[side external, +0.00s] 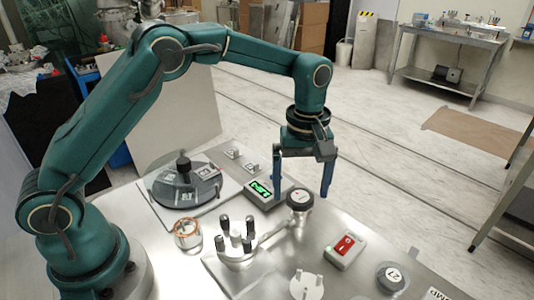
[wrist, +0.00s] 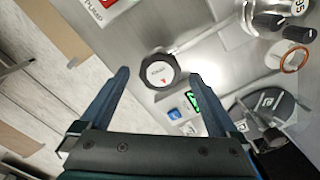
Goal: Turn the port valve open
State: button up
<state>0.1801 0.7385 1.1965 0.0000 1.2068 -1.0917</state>
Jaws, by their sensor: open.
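The port valve is a round black knob (side external: 299,199) with a white face, on a metal pipe fitting in the side view. In the wrist view the knob (wrist: 160,70) shows small lettering and a red arrow on its face. My gripper (side external: 302,196) points down with its two blue fingers spread wide and nothing held. In the wrist view the knob appears centred between the fingertips (wrist: 159,75), with a visible gap on each side. I cannot tell exactly how far the tips are above the knob.
A green-lit display (side external: 261,190) stands close behind the knob. A red-switched pump box (side external: 345,250) is to its right. A fitting with several black-topped posts (side external: 237,243), a copper-ringed jar (side external: 187,234) and a round clear-covered chamber (side external: 183,187) are to its left.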

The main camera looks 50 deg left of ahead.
aim_at(300, 196)
jog(key=shift+r, duration=2.2)
jog(key=shift+a+r, duration=0.1)
jog(key=shift+r, duration=0.1)
jog(key=s+a+r+m+t, duration=0.1)
jog(key=s+a+r+t, duration=0.3)
jog(key=s+r, duration=0.55)
jog(key=s+a+f+m+t, duration=0.1)
jog(key=s+a+f+m, duration=0.1)
jog(key=s+f+m, duration=0.3)
jog(key=s+m, duration=0.4)
jog(key=shift+s+t, duration=0.15)
jog(key=shift+t, duration=0.15)
